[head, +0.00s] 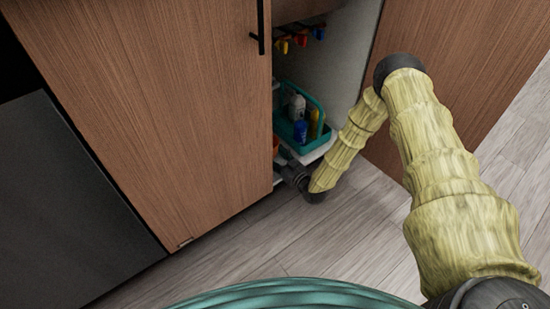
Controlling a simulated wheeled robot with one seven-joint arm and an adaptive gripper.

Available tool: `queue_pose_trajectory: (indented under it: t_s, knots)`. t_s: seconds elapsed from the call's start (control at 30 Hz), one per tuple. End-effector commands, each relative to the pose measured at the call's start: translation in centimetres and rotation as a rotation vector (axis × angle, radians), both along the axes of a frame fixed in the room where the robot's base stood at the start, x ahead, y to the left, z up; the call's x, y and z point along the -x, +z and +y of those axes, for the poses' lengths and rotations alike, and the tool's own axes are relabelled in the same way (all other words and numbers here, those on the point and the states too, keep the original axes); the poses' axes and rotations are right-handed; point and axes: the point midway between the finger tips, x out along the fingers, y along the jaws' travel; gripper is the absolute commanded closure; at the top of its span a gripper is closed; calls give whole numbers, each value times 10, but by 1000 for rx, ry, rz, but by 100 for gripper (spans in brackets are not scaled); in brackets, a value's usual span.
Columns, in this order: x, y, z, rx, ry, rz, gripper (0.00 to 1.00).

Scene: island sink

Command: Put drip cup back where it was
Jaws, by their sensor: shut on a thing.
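My gripper (285,166) reaches into the open cabinet at floor level, just right of the closed wooden door's edge. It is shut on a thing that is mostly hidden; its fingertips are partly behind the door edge. A sliver of an orange-red object (276,144) shows just above the gripper, beside the door edge. It may be the drip cup, but too little shows to tell its shape or whether it touches the shelf.
A teal caddy (319,141) with bottles stands on the white cabinet floor (314,154), close to my gripper. Coloured valve handles (300,40) hang above. The closed door (190,110) bounds the left, an open door panel (450,80) the right. The wooden floor (340,235) in front is clear.

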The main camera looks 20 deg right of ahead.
Motion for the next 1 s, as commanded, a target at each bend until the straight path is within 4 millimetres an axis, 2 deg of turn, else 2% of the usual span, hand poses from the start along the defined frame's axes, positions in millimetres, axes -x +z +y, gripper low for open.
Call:
queue_pose_trajectory:
  t_s: [0.17, 0.2, 0.3, 0.73, 0.87, 1.0]
  knots:
    - [0, -3, 0, 0, 0, 1, 71]
    - [0, -3, 0, 0, 0, 1, 44]
    - [0, -3, 0, 0, 0, 1, 26]
    - [2, 1, -1, -1, 0, 1, 26]
    - [16, 4, -6, -1, -1, 3, 26]
    - [40, 6, -14, 0, 0, 4, 26]
